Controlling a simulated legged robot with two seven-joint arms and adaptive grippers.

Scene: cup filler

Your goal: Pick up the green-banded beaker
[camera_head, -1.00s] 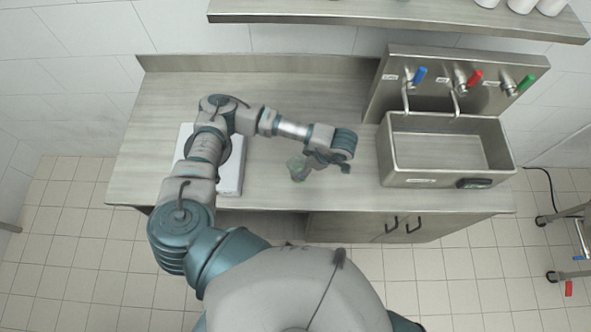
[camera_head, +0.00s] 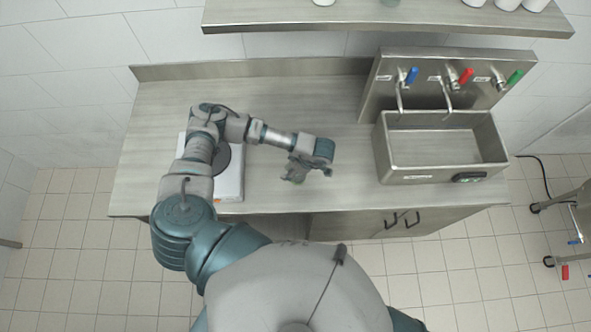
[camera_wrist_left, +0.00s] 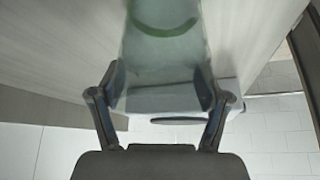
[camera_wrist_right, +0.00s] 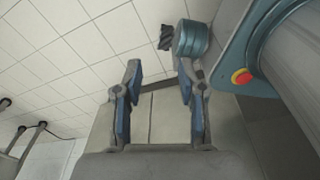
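The green-banded beaker (camera_wrist_left: 165,50) is clear, with a green band near the top of the left wrist view. In the head view it shows small and partly hidden by my left gripper, near the counter's front edge (camera_head: 293,177). My left gripper (camera_wrist_left: 160,88) has one finger on each side of the beaker. The pads line up with its glass edges, but whether they press on it is unclear. In the head view this gripper (camera_head: 302,170) is right beside the beaker. My right gripper (camera_wrist_right: 158,80) is open and empty above the tiled floor.
A white scale (camera_head: 230,188) with a dark round plate is left of the beaker, partly behind my arm. A steel sink (camera_head: 440,175) with blue, red and green taps is at the right. A shelf (camera_head: 390,22) runs above. The counter between scale and sink is otherwise clear.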

